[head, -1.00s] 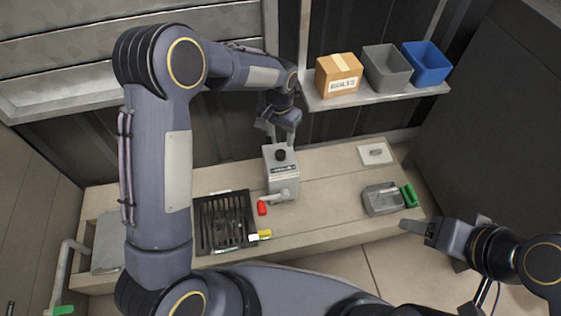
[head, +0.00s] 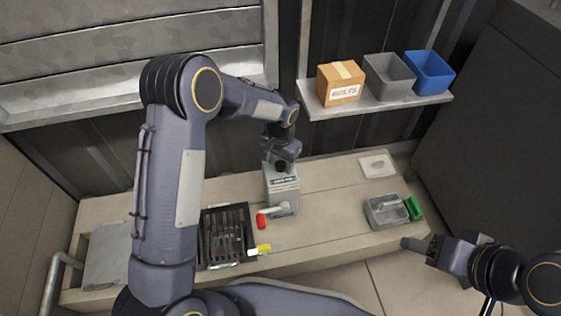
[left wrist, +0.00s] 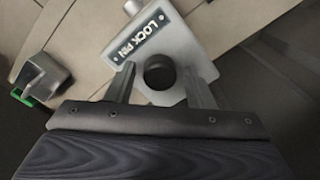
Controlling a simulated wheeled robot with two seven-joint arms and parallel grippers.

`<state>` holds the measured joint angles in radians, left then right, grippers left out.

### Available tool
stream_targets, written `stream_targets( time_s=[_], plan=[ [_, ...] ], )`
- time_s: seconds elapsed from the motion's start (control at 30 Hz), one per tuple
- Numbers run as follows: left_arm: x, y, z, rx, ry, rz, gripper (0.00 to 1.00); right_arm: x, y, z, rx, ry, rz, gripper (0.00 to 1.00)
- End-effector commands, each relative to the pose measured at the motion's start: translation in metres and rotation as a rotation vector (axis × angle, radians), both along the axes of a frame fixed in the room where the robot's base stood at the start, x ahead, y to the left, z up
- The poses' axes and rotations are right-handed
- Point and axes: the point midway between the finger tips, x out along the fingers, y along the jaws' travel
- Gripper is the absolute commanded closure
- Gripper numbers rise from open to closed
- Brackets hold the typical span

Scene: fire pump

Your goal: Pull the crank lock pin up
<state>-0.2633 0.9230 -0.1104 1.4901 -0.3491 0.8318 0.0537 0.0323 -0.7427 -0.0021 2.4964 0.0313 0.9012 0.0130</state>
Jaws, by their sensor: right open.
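The grey pump housing (head: 283,200) stands on the bench. Its crank (head: 272,211) at the front has a red grip (head: 261,221). The black round lock pin knob (head: 281,166) is on top of the housing, partly covered by my left gripper (head: 281,158). In the left wrist view the knob (left wrist: 158,72) lies between the two open fingers, beside the "LOCK PIN" label (left wrist: 141,35), with a gap visible on both sides. My right gripper (head: 413,244) is open and empty at the lower right, away from the pump.
A black slotted tray (head: 225,238) and a yellow piece (head: 259,250) are left of the pump. A grey bin (head: 386,212) with a green part (head: 414,208) is at the right. A shelf (head: 375,105) holding a cardboard box (head: 340,83) and two bins is above.

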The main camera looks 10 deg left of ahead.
Motion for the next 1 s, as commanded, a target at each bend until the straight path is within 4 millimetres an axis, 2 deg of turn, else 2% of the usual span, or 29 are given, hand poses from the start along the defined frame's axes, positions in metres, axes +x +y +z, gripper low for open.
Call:
stream_targets(
  time_s=[0.03, 0.3, 0.37, 0.53, 0.77, 1.0],
  plan=[
    [0.000, 0.000, 0.000, 0.000, 0.000, 0.000, 0.59, 0.000, 0.000, 0.000, 0.000, 0.000, 0.000, 0.42],
    [0.000, 0.000, 0.000, 0.000, 0.000, 0.000, 0.94, 0.000, 0.000, 0.000, 0.000, 0.000, 0.000, 0.42],
    [0.000, 0.000, 0.000, 0.000, 0.000, 0.000, 1.00, 0.000, 0.000, 0.000, 0.000, 0.000, 0.000, 0.42],
    [0.000, 0.000, 0.005, 0.000, -0.001, 0.000, 1.00, 0.000, 0.000, 0.004, 0.000, 0.000, 0.000, 0.42],
    [0.000, 0.000, 0.033, 0.000, -0.001, 0.000, 1.00, 0.000, 0.000, 0.028, 0.000, 0.000, 0.000, 0.42],
    [0.000, 0.000, 0.032, -0.001, -0.002, 0.000, 1.00, 0.000, 0.000, 0.025, 0.000, 0.000, 0.000, 0.42]
  ],
)
